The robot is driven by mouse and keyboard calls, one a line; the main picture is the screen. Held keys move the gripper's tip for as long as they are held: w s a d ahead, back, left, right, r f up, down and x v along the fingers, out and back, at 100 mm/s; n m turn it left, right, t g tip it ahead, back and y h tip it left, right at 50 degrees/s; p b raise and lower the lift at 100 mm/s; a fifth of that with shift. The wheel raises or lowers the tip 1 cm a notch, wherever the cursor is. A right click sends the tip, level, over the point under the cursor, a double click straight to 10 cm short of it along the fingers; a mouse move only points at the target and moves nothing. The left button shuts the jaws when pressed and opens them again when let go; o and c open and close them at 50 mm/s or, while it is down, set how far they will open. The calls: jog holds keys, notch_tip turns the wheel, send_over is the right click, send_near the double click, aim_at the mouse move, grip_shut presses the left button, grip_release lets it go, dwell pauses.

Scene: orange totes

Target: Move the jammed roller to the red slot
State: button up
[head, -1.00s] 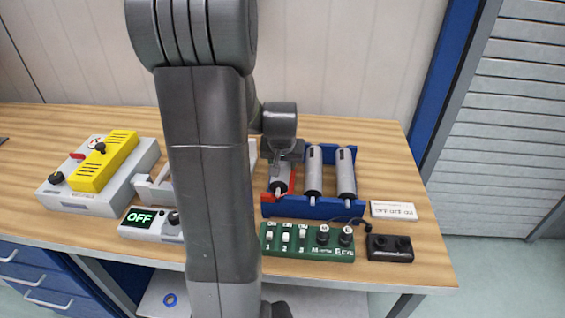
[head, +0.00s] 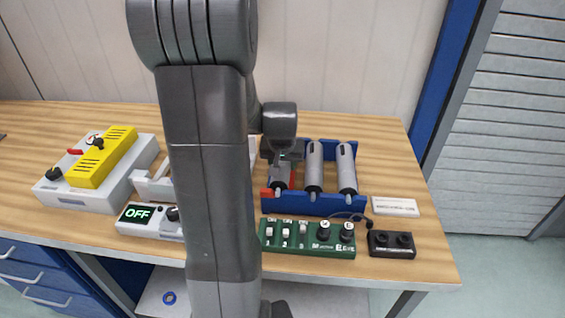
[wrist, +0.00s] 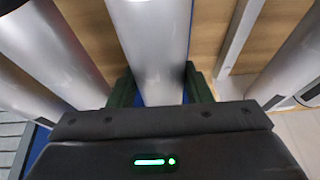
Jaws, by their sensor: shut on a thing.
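A blue rack (head: 318,205) on the bench has a red-marked slot (head: 267,192) at its left end. My gripper (head: 282,158) is over that slot, shut on a grey roller (head: 281,178). The roller lies in or just above the red slot; I cannot tell whether it is seated. In the wrist view the dark green fingers (wrist: 160,88) stand on both sides of the silver roller (wrist: 155,40). Two more grey rollers (head: 314,168) (head: 346,170) lie in the rack to the right. A white frame (head: 150,188) at left is partly hidden by my arm.
A white unit with a yellow block (head: 103,160) stands at far left. A box reading OFF (head: 140,215), a green switch panel (head: 308,238), a black two-knob box (head: 391,244) and a white label (head: 395,207) line the front.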

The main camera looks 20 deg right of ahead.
jog(key=shift+f, duration=0.2)
jog(key=o, duration=1.3)
jog(key=shift+o, duration=0.2)
jog(key=v, duration=1.3)
jog(key=shift+r, duration=0.35)
jog(key=shift+s+f, duration=0.1)
jog(key=shift+s, duration=0.05)
jog(key=x, duration=1.3)
jog(key=shift+f, duration=0.3)
jog(key=shift+r, duration=0.1)
